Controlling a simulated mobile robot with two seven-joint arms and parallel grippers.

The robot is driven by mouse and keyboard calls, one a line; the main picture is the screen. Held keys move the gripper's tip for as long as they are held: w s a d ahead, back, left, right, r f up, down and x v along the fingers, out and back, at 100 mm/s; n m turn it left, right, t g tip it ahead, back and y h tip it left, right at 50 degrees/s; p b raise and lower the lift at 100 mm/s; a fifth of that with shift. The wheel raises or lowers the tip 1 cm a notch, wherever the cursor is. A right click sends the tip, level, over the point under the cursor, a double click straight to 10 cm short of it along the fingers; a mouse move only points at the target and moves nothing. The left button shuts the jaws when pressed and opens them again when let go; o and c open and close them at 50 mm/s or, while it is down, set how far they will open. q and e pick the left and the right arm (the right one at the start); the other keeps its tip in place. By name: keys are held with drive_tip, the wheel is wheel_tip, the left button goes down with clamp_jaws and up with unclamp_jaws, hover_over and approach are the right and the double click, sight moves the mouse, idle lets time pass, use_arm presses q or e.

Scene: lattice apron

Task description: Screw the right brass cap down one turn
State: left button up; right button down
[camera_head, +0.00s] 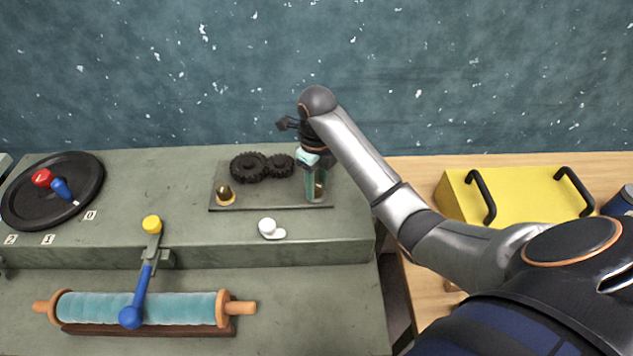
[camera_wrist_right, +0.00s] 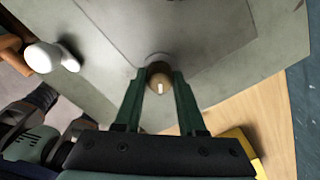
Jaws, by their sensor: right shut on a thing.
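The right brass cap (camera_head: 319,188) is at the right end of a grey plate (camera_head: 270,207), partly hidden by my right gripper (camera_head: 316,192). My right gripper points down from above, with its green fingers shut on the cap. In the right wrist view the cap (camera_wrist_right: 160,78) shows between the two fingertips (camera_wrist_right: 161,82), with a pale mark on its top. A second brass cap (camera_head: 226,194) stands at the left end of the plate. My left gripper is not in view.
Two black gears (camera_head: 249,167) sit on the plate between the caps. A white knob (camera_head: 268,227) is in front. A lever with a blue ball (camera_head: 131,317) crosses a teal roller (camera_head: 190,306). A black dial (camera_head: 53,190) is at far left, a yellow box (camera_head: 520,193) at right.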

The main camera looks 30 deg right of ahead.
drive_tip(key=shift+w+r+m, duration=0.1)
drive_tip(key=shift+m, duration=0.5)
drive_tip(key=shift+c, duration=2.4)
unclamp_jaws()
drive_tip(key=shift+d, duration=0.1)
